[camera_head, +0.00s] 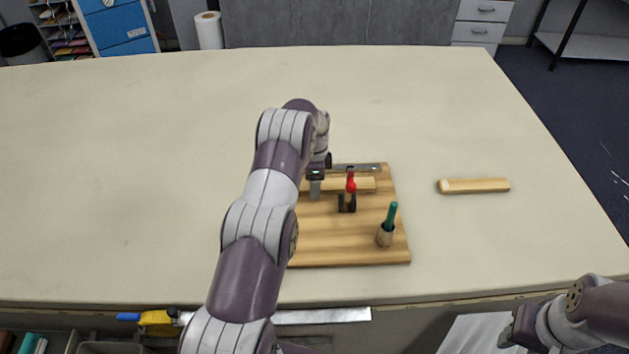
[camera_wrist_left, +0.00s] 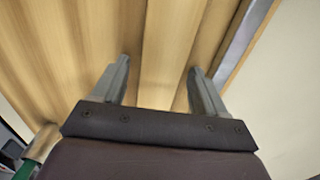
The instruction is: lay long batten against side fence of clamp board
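The wooden clamp board (camera_head: 345,250) lies on the table in front of me. A metal strip (camera_head: 360,167), apparently a fence, runs along its far edge and also shows in the left wrist view (camera_wrist_left: 245,42). A pale batten (camera_head: 362,185) lies on the board just in front of that strip, its left part hidden by my arm. My left gripper (camera_head: 315,184) is low over the board's far left. In the left wrist view its fingers (camera_wrist_left: 160,82) are spread above a wood strip, with no clear grip. My right gripper (camera_head: 513,333) is at the lower right, fingers unclear.
A second pale batten (camera_head: 475,186) lies alone on the table right of the board. A red-handled clamp (camera_head: 351,184) stands on the board. The table's left side is clear.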

